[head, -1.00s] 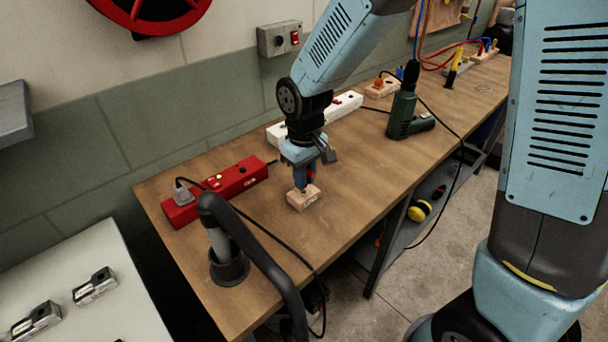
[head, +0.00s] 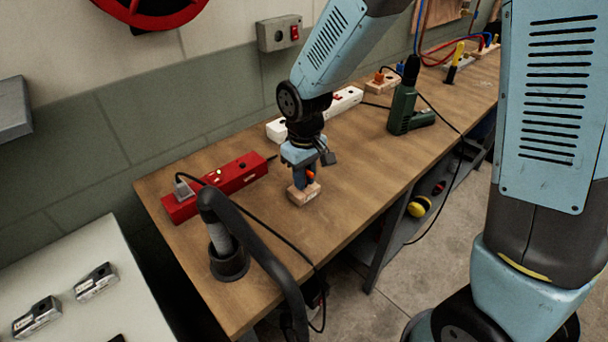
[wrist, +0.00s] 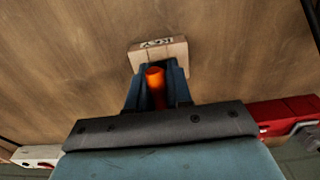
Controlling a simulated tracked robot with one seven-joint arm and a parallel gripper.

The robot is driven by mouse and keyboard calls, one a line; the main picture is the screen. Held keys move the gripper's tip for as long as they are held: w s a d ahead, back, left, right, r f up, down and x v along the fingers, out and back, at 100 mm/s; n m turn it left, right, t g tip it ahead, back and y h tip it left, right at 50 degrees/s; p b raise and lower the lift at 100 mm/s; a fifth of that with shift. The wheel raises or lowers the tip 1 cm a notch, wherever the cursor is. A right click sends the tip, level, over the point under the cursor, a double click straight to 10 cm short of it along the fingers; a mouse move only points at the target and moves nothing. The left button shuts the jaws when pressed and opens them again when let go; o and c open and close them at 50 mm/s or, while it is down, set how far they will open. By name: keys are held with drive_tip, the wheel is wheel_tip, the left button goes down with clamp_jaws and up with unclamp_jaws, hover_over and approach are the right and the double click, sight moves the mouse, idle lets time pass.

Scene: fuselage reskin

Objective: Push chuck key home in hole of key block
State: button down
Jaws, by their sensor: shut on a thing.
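The key block (head: 304,196) is a small light wooden block with dark lettering, lying on the workbench; it also shows in the wrist view (wrist: 172,52). My gripper (head: 304,182) points down right over the block. In the wrist view my gripper (wrist: 157,84) is shut on the chuck key (wrist: 155,78), whose orange part shows between the two fingers. The fingertips are at or very near the block's top. The key's lower end and the hole are hidden by the fingers, so I cannot tell how deep the key sits.
A red power strip (head: 238,173) with a plug lies left of the block, a white one (head: 345,101) behind. A green drill (head: 404,108) stands to the right. A black cable (head: 275,238) runs across the bench's front left. Bare bench top (head: 365,165) lies right of the block.

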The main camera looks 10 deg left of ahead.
drive_tip(key=shift+f, duration=0.25)
drive_tip(key=c, duration=1)
unclamp_jaws()
drive_tip(key=shift+o, duration=0.2)
drive_tip(key=shift+r, duration=2.5)
drive_tip(key=shift+d+r, duration=0.1)
drive_tip(key=d+r+m+t, duration=0.3)
drive_tip(key=d+r+m, duration=0.1)
drive_tip(key=d+r, duration=0.95)
drive_tip(key=s+d+r+m+t, duration=0.1)
drive_tip(key=s+d+r+m, duration=0.2)
drive_tip(key=s+d, duration=0.2)
drive_tip(key=s+d+r+m+t, duration=0.1)
drive_tip(key=s+d, duration=0.4)
drive_tip(key=d, duration=0.6)
wheel_tip(320, 180, up, 3)
drive_tip(key=shift+s+f+m+t, duration=0.15)
drive_tip(key=shift+s+m+t, duration=0.2)
drive_tip(key=shift+m, duration=0.55)
